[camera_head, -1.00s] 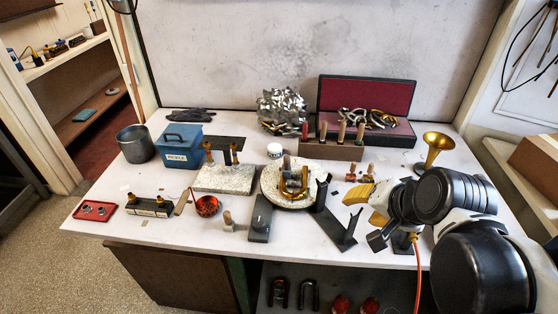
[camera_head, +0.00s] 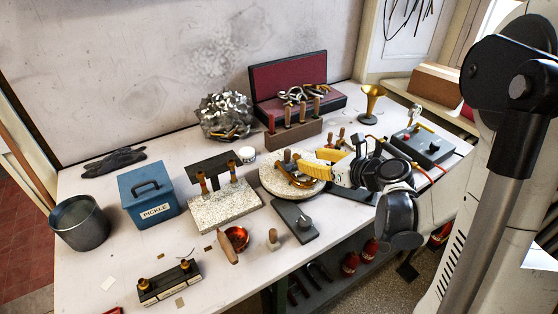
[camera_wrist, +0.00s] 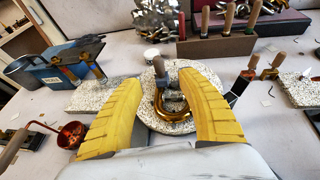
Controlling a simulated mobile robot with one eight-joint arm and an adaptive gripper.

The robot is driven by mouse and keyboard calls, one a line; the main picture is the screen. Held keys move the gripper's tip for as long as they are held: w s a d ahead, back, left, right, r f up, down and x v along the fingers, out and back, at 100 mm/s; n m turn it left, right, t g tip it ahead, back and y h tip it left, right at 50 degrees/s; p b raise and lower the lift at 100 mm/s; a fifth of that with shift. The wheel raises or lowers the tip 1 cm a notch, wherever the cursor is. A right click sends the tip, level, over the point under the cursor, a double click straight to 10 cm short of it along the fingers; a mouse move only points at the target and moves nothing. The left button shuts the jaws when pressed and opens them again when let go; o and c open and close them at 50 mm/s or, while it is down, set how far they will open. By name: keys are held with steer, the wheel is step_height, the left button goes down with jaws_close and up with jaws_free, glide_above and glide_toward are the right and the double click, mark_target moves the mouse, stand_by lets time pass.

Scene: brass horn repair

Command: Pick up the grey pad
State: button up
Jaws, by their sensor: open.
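No separate thing is plainly a grey pad. The grey things in view are a round speckled disc (camera_head: 270,184), a rectangular speckled slab (camera_head: 228,212) and a flat dark grey block with a knob (camera_head: 296,224). My gripper (camera_head: 305,168) has its yellow fingers apart at the round disc's right side. In the wrist view, the disc (camera_wrist: 150,116) shows between and beyond the open fingers (camera_wrist: 160,84). A bent brass tube (camera_wrist: 175,112) with a wooden-handled tool lies on the disc.
A wooden rack (camera_head: 295,134) with handled tools and an open red-lined case (camera_head: 290,82) stand behind. A blue PICKLE box (camera_head: 148,194), a metal pot (camera_head: 78,224) and a copper ladle (camera_head: 236,240) are left. A brass bell (camera_head: 372,100) stands at the right.

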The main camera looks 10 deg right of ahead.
mark_target(290, 153)
steer(key=b+x, duration=0.1)
steer(key=x, duration=0.3)
steer(key=shift+w+f, duration=0.15)
steer(key=shift+f, duration=0.1)
steer(key=b+x, duration=0.1)
steer(key=x, duration=0.2)
steer(key=b+x, duration=0.1)
steer(key=x, duration=0.2)
steer(key=shift+a+r+b, duration=0.2)
steer(key=shift+a+b, duration=0.1)
steer(key=shift+r, duration=0.1)
jaws_close()
